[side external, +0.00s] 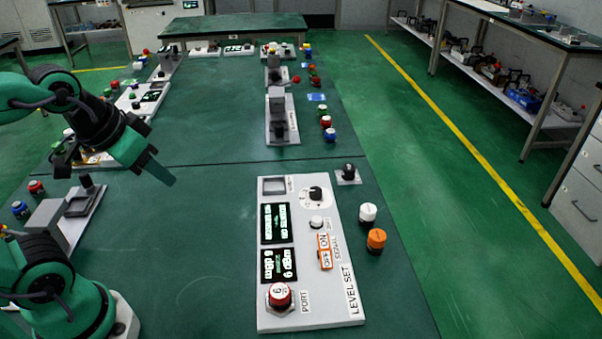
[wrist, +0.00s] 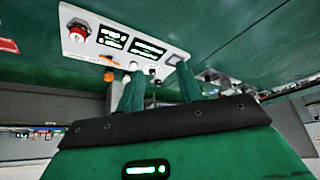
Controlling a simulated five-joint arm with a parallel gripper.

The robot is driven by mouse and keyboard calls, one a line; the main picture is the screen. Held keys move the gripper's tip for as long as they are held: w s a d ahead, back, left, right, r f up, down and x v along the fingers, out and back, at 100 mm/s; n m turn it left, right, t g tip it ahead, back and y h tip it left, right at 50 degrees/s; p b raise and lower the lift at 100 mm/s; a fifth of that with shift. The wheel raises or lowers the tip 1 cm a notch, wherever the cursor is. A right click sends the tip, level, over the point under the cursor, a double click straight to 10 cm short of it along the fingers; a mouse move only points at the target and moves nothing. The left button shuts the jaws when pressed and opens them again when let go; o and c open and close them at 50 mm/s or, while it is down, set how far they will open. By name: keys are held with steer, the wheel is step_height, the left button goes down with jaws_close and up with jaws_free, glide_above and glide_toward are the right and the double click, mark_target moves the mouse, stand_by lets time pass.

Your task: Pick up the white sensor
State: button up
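The white sensor (side external: 368,212) is a short white cylinder standing on the green table, right of the large panel in the side view. An orange cylinder (side external: 376,239) stands just in front of it. My gripper (side external: 161,170) is raised over the table, well left of the sensor and apart from it. In the wrist view, my gripper (wrist: 160,84) shows two green fingers with an empty gap between them. I cannot tell the white sensor from the panel's small knobs in the wrist view.
The light grey panel (side external: 298,300) has displays, a red-and-white knob (side external: 279,295) and an orange switch (side external: 325,252). A small black knob (side external: 347,173) stands behind the sensor. More devices line the table's left and far sides. The table (side external: 190,260) between gripper and panel is clear.

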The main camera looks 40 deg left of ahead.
steer(key=shift+o, duration=0.2)
steer(key=o, duration=0.5)
steer(key=shift+w+r, duration=0.1)
